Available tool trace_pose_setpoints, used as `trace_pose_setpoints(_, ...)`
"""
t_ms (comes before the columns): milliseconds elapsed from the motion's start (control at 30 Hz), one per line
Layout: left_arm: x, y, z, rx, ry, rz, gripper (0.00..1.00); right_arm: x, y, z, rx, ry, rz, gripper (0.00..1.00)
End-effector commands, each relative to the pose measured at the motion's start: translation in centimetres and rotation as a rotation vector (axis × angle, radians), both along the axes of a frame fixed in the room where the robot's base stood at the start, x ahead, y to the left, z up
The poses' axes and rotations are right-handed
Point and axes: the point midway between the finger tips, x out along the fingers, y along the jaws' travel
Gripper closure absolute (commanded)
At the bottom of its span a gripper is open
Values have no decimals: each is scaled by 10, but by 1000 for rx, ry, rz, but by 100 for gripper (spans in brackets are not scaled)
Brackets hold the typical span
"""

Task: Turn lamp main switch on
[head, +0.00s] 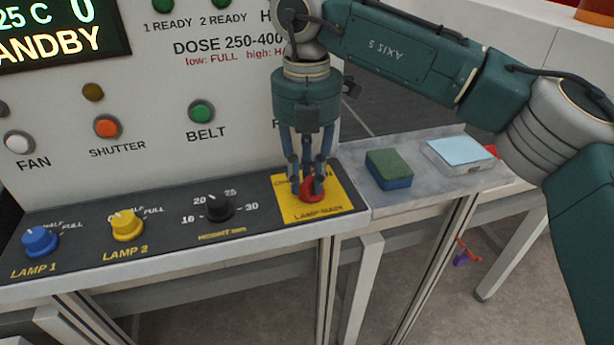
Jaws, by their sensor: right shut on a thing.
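The lamp main switch (312,196) is a red knob on a yellow plate (335,205) labelled "LAMP MAIN", at the right end of the dark control panel. My right gripper (308,187) points down over the knob, with its fingers closed around it. The fingers hide much of the knob and part of the plate's lettering, so the knob's setting cannot be read. The display (60,35) at the upper left reads "STANDBY". My left gripper is not in view.
Left of the switch are the black height knob (218,208), the yellow Lamp 2 knob (127,224) and the blue Lamp 1 knob (40,241). A green-and-blue sponge (389,168) and a box with a light blue top (460,153) lie on the grey counter at right.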

Motion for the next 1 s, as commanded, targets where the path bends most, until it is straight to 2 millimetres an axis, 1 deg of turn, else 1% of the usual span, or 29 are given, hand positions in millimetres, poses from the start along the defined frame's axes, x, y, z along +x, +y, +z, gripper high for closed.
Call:
trace_pose_setpoints(33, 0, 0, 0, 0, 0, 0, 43, 2, 0, 2, 3, -6, -6, 100)
trace_pose_setpoints(333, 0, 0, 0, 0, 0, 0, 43, 2, 0, 3, 3, -6, -7, 100)
trace_pose_setpoints(367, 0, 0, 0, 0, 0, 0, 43, 2, 0, 3, 3, -6, -7, 74)
trace_pose_setpoints(400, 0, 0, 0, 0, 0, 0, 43, 2, 0, 3, 3, -6, -6, 66)
trace_pose_setpoints(433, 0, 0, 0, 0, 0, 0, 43, 2, 0, 2, 3, -5, -6, 60)
trace_pose_setpoints(467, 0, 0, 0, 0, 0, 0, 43, 1, 0, 2, 3, -5, -6, 58)
trace_pose_setpoints(667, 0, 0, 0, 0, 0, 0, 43, 1, 0, 1, 1, -3, -4, 58)
trace_pose_setpoints(767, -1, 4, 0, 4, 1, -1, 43, 1, 0, 2, 1, -3, -4, 58)
trace_pose_setpoints(867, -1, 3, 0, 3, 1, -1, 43, 1, 0, 10, 1, -4, -4, 58)
trace_pose_setpoints(967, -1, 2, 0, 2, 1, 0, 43, 1, 0, 26, 2, -5, -3, 58)
trace_pose_setpoints(1000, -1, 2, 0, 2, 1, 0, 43, 1, 1, 34, 2, -5, -4, 58)
